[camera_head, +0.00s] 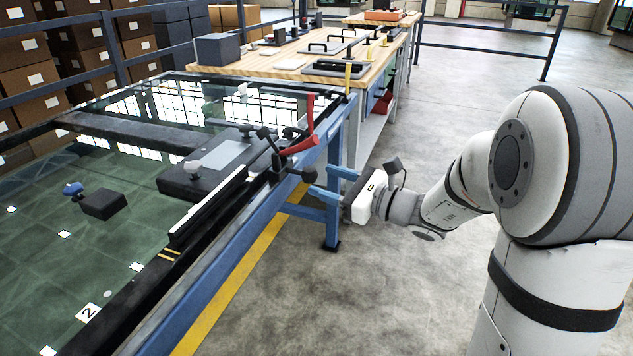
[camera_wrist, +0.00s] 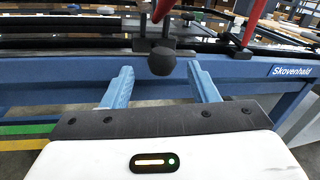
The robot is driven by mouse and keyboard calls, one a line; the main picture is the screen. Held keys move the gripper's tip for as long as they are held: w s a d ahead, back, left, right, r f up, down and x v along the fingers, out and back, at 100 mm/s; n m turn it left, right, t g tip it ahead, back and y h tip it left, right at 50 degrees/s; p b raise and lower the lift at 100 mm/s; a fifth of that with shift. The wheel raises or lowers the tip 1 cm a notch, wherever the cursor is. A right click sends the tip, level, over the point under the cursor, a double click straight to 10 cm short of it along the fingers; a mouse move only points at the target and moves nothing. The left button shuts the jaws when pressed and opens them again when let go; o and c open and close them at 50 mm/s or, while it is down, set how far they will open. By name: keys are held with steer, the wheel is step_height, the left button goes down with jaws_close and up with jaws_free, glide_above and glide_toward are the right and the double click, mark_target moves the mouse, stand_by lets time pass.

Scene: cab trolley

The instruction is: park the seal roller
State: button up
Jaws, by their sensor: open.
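My gripper (camera_head: 321,181) is open and empty, with its two blue fingers pointing at the blue table frame's near side. In the wrist view, the fingers (camera_wrist: 160,75) stand apart, with a black ball knob (camera_wrist: 162,61) showing between and beyond them. The knob belongs to a clamp-like fitting with a red handle (camera_head: 309,122) at the table edge. I cannot tell for sure which thing is the seal roller. A dark block with a blue knob (camera_head: 73,189) lies on the glass at left.
The glass-topped table (camera_head: 135,180) has a blue frame edge (camera_head: 235,245) between my gripper and the glass. A wooden workbench (camera_head: 275,62) with trays and tools stands behind. Stacked boxes (camera_head: 95,45) and rails are at the back left. The grey floor (camera_head: 460,95) at right is clear.

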mark_target(316, 178)
steer(key=shift+b+x, duration=0.5)
steer(key=shift+x, duration=2.05)
